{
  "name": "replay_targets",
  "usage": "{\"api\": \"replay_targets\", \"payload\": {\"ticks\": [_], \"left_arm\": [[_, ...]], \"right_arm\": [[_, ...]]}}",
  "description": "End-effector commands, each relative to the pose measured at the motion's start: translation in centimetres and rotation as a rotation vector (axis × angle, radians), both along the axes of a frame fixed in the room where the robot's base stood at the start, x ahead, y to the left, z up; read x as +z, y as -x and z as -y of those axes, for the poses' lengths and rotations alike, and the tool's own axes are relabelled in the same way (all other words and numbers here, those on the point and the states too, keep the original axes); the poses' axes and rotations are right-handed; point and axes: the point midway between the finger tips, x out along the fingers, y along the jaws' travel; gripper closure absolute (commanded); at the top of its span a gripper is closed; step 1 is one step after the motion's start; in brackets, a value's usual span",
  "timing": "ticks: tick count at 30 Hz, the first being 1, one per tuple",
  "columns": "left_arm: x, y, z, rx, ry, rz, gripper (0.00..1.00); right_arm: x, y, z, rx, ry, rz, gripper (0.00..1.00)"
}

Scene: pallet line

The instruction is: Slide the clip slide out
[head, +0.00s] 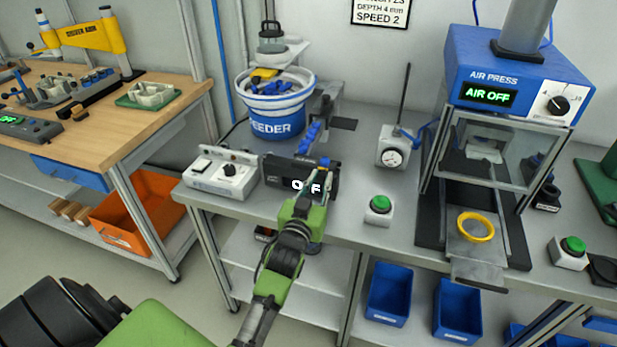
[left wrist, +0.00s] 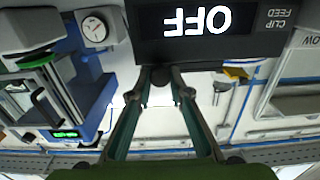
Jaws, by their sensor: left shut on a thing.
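The clip feed unit (head: 276,172) is a dark box with a lit OFF display, below the blue and white feeder bowl (head: 277,108). It also shows upside down at the top of the left wrist view (left wrist: 250,40). My left gripper (head: 318,182) is at the unit's right end. In the left wrist view its fingers (left wrist: 162,84) are closed on a small dark piece (left wrist: 160,74) at the unit's edge, which looks like the clip slide's knob. The gripper hides most of the slide in the head view, so how far out it is cannot be told. My right gripper is not in view.
Blue clips (head: 313,134) line the feeder track behind the unit. A white switch box (head: 222,174) stands to the left. A dial gauge (head: 393,152), a green button (head: 379,204) and the air press (head: 515,75), reading AIR OFF, with a yellow ring (head: 476,227) stand to the right.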

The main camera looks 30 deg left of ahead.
Motion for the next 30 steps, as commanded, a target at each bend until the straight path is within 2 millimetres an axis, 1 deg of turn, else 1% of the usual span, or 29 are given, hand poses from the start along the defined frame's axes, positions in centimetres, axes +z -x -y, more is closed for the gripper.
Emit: {"api": "replay_targets", "payload": {"ticks": [1,6,9,10,12,18,23,26,30], "left_arm": [[0.0,-0.1,0.4,-0.004,0.001,-0.001,1.00],[0.0,-0.1,0.6,-0.008,0.001,0.000,1.00],[0.0,-0.1,0.6,-0.008,0.002,0.000,1.00],[0.0,-0.1,0.6,-0.008,0.002,0.000,0.79],[0.0,-0.1,0.6,-0.008,0.002,0.000,0.65],[0.0,-0.1,0.4,-0.005,0.000,0.000,0.65],[-0.1,0.2,0.4,-0.004,-0.001,-0.001,0.65],[-0.1,1.1,0.7,-0.004,0.000,-0.001,0.65],[-0.1,3.3,1.4,-0.005,0.000,-0.002,0.65]], "right_arm": [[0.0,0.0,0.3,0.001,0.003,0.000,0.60],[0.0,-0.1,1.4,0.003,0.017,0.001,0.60],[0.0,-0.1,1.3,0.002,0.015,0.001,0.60],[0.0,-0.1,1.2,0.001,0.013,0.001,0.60],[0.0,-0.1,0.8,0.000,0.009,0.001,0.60],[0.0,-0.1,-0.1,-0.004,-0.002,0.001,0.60],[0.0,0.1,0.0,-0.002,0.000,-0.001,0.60],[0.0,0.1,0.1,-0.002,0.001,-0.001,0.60],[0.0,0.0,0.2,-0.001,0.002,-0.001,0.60]]}}
